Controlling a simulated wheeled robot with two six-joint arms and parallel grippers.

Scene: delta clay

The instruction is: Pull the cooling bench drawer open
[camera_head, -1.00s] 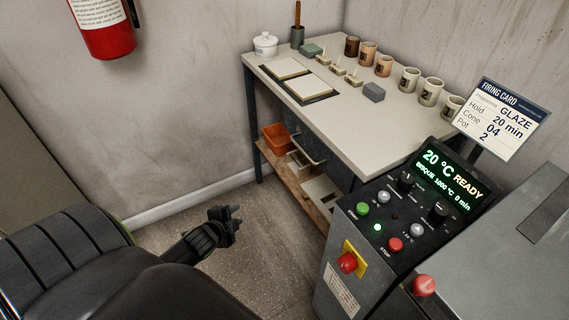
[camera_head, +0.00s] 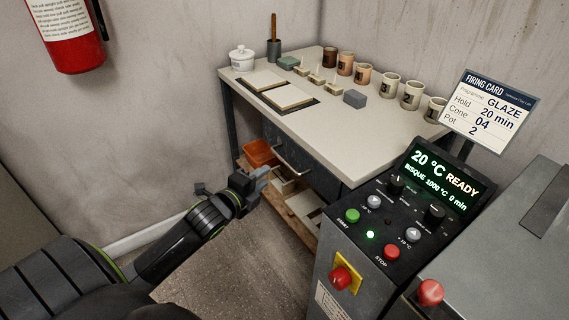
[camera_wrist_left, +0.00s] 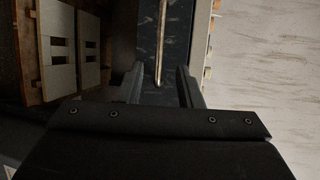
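The cooling bench (camera_head: 375,135) stands against the back wall. Its dark drawer front (camera_head: 312,173) is under the top, with a pale metal bar handle (camera_head: 291,167). The drawer looks shut. My left gripper (camera_head: 265,175) is in front of the handle, partly covering the shelf behind. In the left wrist view my gripper's fingers (camera_wrist_left: 160,78) are apart, with the bar handle (camera_wrist_left: 162,40) running between them in the picture against the drawer front (camera_wrist_left: 179,45). I cannot tell whether the fingers touch it. My right gripper is not in view.
Mugs, small blocks and a lidded white pot (camera_head: 242,59) stand on the bench. An orange bin (camera_head: 261,153) sits on the lower wooden shelf (camera_head: 300,208). The kiln control panel (camera_head: 395,215) stands close at right. Bare floor lies in front of the bench.

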